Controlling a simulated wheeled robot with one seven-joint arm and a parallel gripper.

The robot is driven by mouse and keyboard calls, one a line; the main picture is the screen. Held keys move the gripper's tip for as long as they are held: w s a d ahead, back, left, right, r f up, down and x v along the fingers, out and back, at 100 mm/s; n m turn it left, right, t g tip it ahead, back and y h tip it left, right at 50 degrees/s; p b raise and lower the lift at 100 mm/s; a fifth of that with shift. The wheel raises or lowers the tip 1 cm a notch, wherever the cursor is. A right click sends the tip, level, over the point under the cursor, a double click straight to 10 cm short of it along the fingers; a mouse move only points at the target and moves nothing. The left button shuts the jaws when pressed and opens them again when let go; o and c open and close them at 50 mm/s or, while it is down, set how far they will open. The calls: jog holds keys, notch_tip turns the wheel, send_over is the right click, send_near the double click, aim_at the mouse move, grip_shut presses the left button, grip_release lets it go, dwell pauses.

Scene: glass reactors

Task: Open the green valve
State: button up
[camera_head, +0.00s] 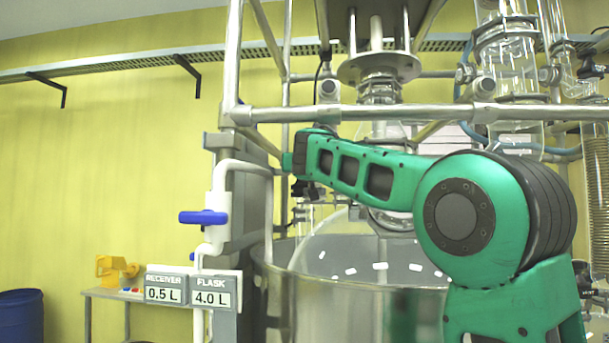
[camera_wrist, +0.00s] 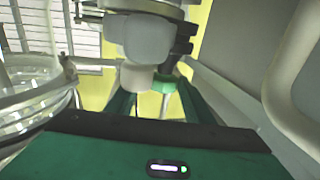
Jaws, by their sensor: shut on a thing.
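The green valve shows in the wrist view as a small green piece (camera_wrist: 166,84) below a large pale rounded body, beside a short white cylinder (camera_wrist: 136,76). My gripper (camera_wrist: 158,98) reaches up to it with its two green fingers on either side, shut on the green piece. How far the valve is turned cannot be told. In the head view my green arm stretches left across the reactor, and my gripper (camera_head: 304,190) is partly hidden by the arm's end. The green valve cannot be made out in that view.
A steel frame bar (camera_head: 400,113) runs just above my arm. A steel vessel (camera_head: 345,310) stands below it. A blue-handled valve (camera_head: 204,217) on a white pipe and the RECEIVER and FLASK displays (camera_head: 190,290) are to the left. A glass vessel (camera_wrist: 30,95) is close at left in the wrist view.

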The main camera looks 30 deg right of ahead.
jog(key=shift+o, duration=0.2)
jog(key=shift+s+d, duration=0.3)
jog(key=shift+d, duration=0.75)
jog(key=shift+c, duration=0.2)
jog(key=shift+n+t+y, duration=0.5)
jog(key=shift+n+y, duration=0.4)
jog(key=shift+y, duration=0.5)
jog(key=shift+c, duration=1)
jog(key=shift+n+y, duration=0.8)
jog(key=shift+y, duration=0.4)
jog(key=shift+c, duration=0.2)
jog(key=shift+a+n+t+y, duration=0.2)
jog(key=shift+n+t+y, duration=0.1)
jog(key=shift+n+y, duration=0.25)
jog(key=o, duration=0.9)
jog(key=shift+y, duration=0.25)
jog(key=shift+c, duration=0.2)
jog(key=shift+w+m, duration=0.1)
jog(key=shift+m, duration=0.15)
